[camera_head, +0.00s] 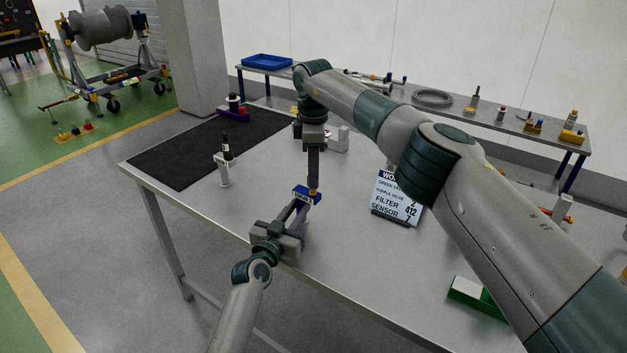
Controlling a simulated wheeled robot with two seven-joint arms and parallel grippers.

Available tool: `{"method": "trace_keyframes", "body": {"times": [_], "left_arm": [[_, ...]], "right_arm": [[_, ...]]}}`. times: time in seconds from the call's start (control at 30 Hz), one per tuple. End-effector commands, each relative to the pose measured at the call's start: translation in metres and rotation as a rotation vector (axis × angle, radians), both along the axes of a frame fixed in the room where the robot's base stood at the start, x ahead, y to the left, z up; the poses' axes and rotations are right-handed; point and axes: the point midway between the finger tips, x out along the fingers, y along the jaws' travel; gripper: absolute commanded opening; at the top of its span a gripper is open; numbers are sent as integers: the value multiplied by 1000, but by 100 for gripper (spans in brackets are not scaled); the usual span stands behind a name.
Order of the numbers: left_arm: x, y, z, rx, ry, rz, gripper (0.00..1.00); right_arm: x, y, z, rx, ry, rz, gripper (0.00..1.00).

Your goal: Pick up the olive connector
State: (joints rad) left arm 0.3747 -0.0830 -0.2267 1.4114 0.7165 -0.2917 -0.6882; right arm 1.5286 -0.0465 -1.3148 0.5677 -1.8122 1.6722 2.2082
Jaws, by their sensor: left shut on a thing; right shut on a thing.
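My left gripper (298,208) is shut on a small blue block (307,195) with a white label, above the near part of the grey table. My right gripper (314,180) points straight down from above and is shut on a small brass-coloured piece (313,192) at the blue block. I cannot tell whether that piece sits in the block or only touches it. A dark, olive-looking slim piece (226,148) stands upright in a white holder (223,172) at the left of the table, apart from both grippers. It may be the olive connector; its details are too small to tell.
A sign (397,198) stands right of my grippers. A green and white box (474,294) lies at the near right. A back bench holds a blue tray (267,62) and several parts.

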Motion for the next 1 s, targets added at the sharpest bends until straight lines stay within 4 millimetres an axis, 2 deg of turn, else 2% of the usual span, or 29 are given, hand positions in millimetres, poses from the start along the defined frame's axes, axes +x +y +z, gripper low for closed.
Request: {"method": "trace_keyframes", "body": {"times": [0.2,0.4,0.57,1.0], "left_arm": [[0,0,-1,0,1,0,0],[0,0,-1,0,1,0,0],[0,0,-1,0,1,0,0],[0,0,0,0,1,0,0]], "right_arm": [[1,0,39,0,-3,0,0],[0,0,64,0,-1,-1,0],[0,0,72,0,-1,0,0],[0,0,73,0,0,0,0]]}}
